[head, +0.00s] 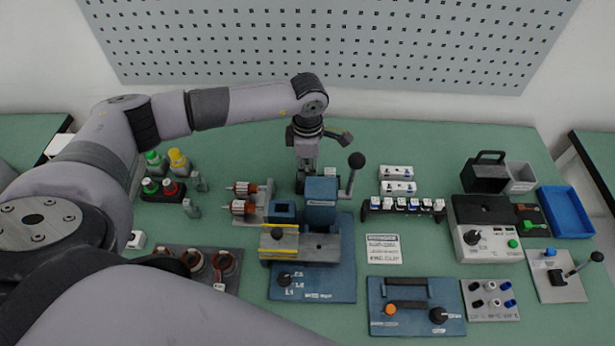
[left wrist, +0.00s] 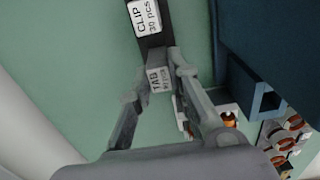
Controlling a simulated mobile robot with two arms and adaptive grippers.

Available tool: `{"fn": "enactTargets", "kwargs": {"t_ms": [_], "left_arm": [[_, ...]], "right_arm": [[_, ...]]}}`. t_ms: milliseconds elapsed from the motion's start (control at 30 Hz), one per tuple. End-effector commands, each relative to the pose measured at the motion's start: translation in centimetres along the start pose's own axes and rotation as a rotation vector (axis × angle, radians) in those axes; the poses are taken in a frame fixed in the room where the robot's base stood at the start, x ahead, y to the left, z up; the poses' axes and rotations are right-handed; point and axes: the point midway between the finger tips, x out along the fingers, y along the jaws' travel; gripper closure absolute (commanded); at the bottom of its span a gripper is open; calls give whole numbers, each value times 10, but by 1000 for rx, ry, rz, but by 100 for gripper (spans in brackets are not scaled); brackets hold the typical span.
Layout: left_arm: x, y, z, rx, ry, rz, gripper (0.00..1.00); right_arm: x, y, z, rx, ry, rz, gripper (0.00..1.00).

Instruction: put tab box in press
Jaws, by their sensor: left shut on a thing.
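In the left wrist view a small grey box labelled TAB (left wrist: 159,80) sits between the fingers of my left gripper (left wrist: 156,92), which is shut on it. A box labelled CLIP (left wrist: 145,17) stands just beyond it. In the head view my left gripper (head: 306,166) points down behind the blue press (head: 320,203), near the back of the bench. The press has a lever with a black ball knob (head: 357,160) on its right. The tab box is hard to make out in the head view. My right gripper is not in view.
Motor parts (head: 242,206) on a stand are left of the press. Colored bottles (head: 178,160) stand at the left. A rack of connectors (head: 403,206), a grey control box (head: 487,241) and a blue tray (head: 566,211) are at the right. The back of the green bench is mostly clear.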

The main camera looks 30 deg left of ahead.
Motion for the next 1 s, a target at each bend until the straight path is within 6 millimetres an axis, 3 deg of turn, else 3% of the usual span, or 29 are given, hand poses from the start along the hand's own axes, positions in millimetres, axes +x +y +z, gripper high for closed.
{"fn": "enactTargets", "kwargs": {"t_ms": [500, 867, 1000], "left_arm": [[-34, 0, 0, 0, -1, 1, 100], [-36, 0, 0, 0, -1, 1, 100], [-51, 2, 1, -2, -3, 1, 100]], "right_arm": [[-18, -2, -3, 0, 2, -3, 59], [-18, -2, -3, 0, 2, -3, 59], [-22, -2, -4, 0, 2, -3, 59]]}}
